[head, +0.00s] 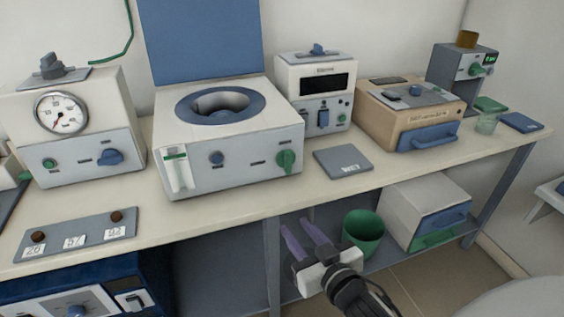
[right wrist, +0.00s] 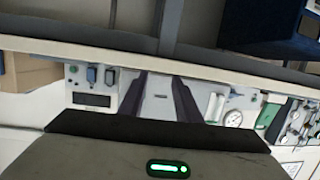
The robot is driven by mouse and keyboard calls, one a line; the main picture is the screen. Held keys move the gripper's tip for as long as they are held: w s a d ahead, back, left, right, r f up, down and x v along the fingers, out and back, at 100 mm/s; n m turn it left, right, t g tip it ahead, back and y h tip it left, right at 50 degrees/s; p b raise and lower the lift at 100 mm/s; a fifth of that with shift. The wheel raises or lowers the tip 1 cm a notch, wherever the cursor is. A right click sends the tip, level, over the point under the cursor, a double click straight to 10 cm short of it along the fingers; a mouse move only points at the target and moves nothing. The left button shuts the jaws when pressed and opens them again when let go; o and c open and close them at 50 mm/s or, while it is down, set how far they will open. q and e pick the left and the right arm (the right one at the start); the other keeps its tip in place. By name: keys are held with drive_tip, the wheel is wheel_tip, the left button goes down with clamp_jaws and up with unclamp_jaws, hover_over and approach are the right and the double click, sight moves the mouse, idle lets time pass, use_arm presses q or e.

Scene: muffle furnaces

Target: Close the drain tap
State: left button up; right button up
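No part is labelled as a drain tap. A green tap-like handle (head: 478,70) sticks out from the front of the tall grey unit (head: 451,72) at the far right of the bench, near a small clear beaker (head: 486,122). Another green knob (head: 286,161) sits on the front of the white round-well unit (head: 230,138). I cannot tell which one is the tap. My right gripper (head: 305,236) is in front of the bench, below its top edge, with its purple fingers apart and empty. Its fingers also show apart in the right wrist view (right wrist: 160,97). My left gripper is out of view.
A gauge unit (head: 65,130), a white display unit (head: 315,90) and a tan box (head: 410,112) stand on the bench. A grey plate (head: 343,161) lies near the front edge. A green bin (head: 363,233) and a white box (head: 427,212) are on the lower shelf.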

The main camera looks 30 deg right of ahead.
drive_tip(key=m+t+h, duration=0.1)
drive_tip(key=t+h, duration=0.1)
approach(290, 158)
drive_tip(key=x, duration=0.6)
drive_tip(key=shift+w+p, duration=0.3)
drive_tip(key=shift+p, duration=0.1)
drive_tip(key=shift+w+d+f, duration=0.1)
drive_tip(key=shift+w+d, duration=0.05)
drive_tip(key=shift+w, duration=0.55)
clamp_jaws()
